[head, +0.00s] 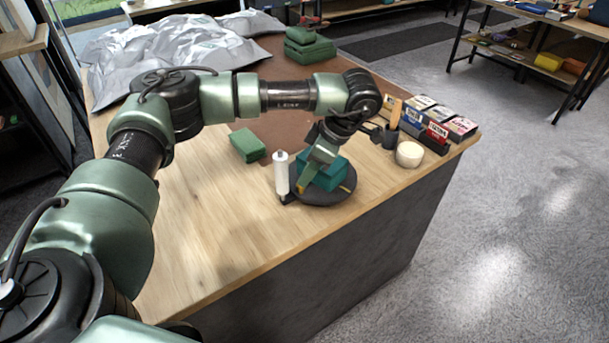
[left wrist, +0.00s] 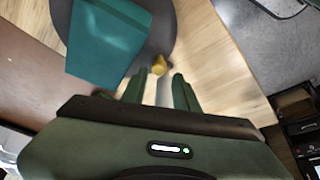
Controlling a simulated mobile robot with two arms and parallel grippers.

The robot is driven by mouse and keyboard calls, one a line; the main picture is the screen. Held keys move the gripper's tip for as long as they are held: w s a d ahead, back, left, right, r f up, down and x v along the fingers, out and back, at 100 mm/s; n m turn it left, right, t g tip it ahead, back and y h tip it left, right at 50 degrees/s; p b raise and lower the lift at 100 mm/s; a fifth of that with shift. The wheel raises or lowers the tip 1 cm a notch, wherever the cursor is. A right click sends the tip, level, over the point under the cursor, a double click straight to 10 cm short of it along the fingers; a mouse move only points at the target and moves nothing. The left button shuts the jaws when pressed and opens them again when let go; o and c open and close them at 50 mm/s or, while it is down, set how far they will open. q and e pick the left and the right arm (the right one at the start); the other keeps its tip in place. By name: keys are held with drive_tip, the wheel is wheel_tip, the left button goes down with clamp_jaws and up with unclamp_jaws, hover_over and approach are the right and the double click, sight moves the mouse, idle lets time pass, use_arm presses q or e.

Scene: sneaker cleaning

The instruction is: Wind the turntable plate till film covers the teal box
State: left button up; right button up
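The teal box (head: 330,171) sits on the dark round turntable plate (head: 325,198), partly hidden by my left gripper. The box (left wrist: 108,40) and plate (left wrist: 160,30) also show in the left wrist view. No film is discernible on the box's visible faces. A white film roll (head: 281,173) stands upright at the plate's left side. My left gripper (head: 305,184) points down over the plate's near left part. In the left wrist view its fingers (left wrist: 158,88) are apart, with a brass-coloured knob (left wrist: 159,65) just beyond the gap. Contact with the knob is unclear. My right gripper is out of view.
A green block (head: 247,145) lies left of the roll. Small cartons (head: 462,128), a dark cup (head: 390,137) and a pale round pot (head: 409,154) stand at the right edge. The front left wood is clear.

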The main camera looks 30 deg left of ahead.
use_arm(q)
drive_tip(key=shift+p+x, duration=0.35)
drive_tip(key=shift+x, duration=1.6)
drive_tip(key=shift+w, duration=0.1)
clamp_jaws()
